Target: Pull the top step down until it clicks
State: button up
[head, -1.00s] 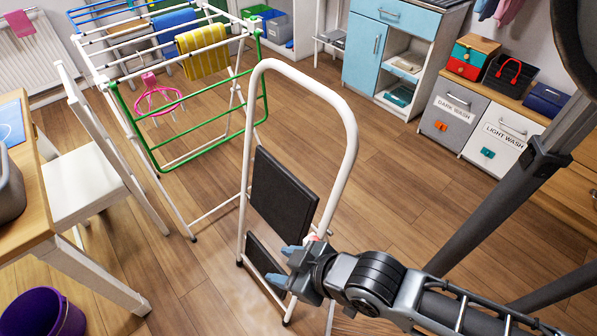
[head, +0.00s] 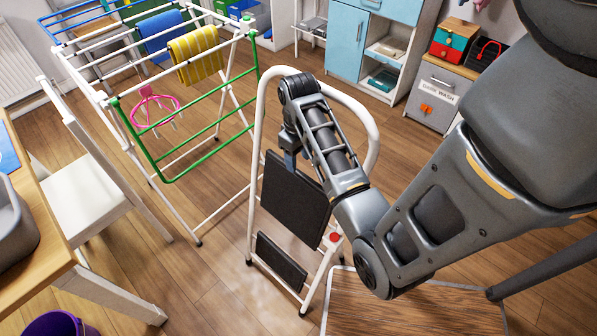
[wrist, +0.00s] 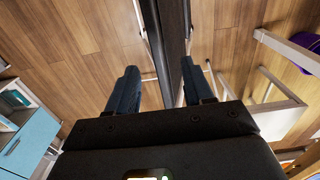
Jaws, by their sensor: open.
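The step stool (head: 372,130) stands on the floor, with a white tube frame and two black steps. The top step (head: 292,198) hangs steeply, close to the frame's plane, and the smaller lower step (head: 281,260) is steep too. My gripper (head: 290,158) points down at the upper edge of the top step; the arm hides part of that edge and the frame. In the wrist view my open fingers (wrist: 158,85) straddle the step's dark edge (wrist: 173,45), which lies nearer the right finger. I cannot tell whether they touch.
A drying rack (head: 185,165) with cloths and a white chair (head: 85,195) stand left of the stool. A red part (head: 335,238) sits on the stool's right rail. Blue cabinets (head: 347,40) stand behind.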

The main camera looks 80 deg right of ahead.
aim_at(299, 173)
notch_tip(299, 173, down, 7)
jog(key=shift+a+f, duration=0.1)
jog(key=shift+f, duration=0.05)
jog(key=shift+c, duration=0.4)
grip_shut()
dwell(0.3)
